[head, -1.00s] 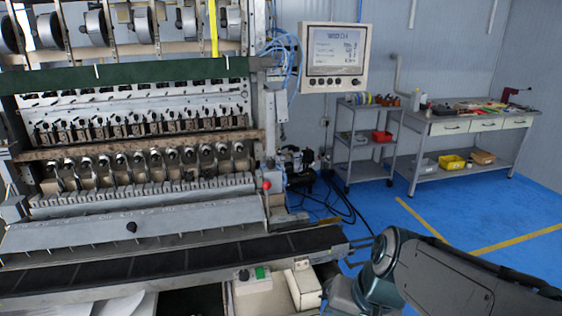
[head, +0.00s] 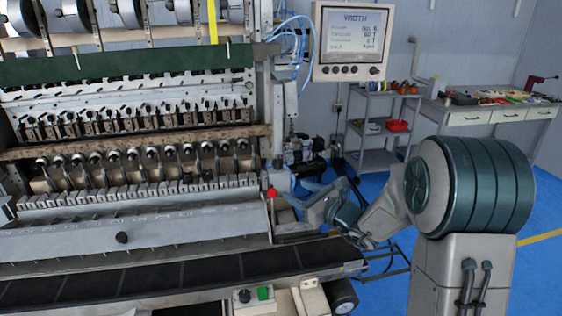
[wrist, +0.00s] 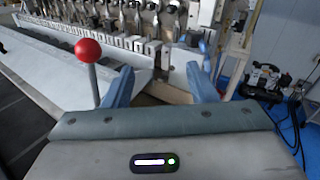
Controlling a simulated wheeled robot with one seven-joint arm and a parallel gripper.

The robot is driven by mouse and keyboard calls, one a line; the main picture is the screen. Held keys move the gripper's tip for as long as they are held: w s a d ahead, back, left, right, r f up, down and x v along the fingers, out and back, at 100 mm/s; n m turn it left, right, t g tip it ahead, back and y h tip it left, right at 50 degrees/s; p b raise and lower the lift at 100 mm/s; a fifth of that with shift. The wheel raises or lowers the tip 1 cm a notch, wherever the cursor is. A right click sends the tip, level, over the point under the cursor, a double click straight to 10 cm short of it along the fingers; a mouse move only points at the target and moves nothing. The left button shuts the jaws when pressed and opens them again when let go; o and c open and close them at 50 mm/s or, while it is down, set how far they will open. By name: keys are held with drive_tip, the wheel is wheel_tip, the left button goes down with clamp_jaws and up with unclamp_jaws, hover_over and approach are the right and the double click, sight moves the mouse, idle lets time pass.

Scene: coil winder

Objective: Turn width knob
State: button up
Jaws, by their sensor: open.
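The screen panel (head: 349,38) at upper right shows the heading WIDTH. A dark round knob (head: 375,71) sits at the right end of the row of small controls under the screen. My gripper (head: 290,194) is open and empty beside the red ball lever (head: 272,192), at the right end of the winder. In the wrist view my two blue fingers (wrist: 160,88) are spread apart. The lever's red ball (wrist: 88,50) stands just outside the left finger. I cannot tell whether they touch. No knob shows in the wrist view.
A control box (head: 262,306) with a dark knob and a green button is at the bottom. A shelf cart (head: 376,128) and a workbench (head: 497,113) stand behind my arm. Blue floor is open at right.

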sight(281, 166)
drive_tip(key=w+a+m+p, duration=0.1)
drive_tip(key=w+a, duration=0.1)
drive_tip(key=w, duration=0.3)
drive_tip(key=w+a+m+t+h+p, duration=0.1)
drive_tip(key=w+a, duration=0.1)
drive_tip(key=w, duration=0.3)
drive_tip(key=w+a+f+m+t+p, duration=0.1)
drive_tip(key=w+a, duration=0.1)
drive_tip(key=w, duration=0.2)
drive_tip(key=shift+w+a+h+p, duration=0.15)
drive_tip(key=shift+w+h+p, duration=0.15)
drive_tip(key=shift+w, duration=0.1)
drive_tip(key=c, duration=0.9)
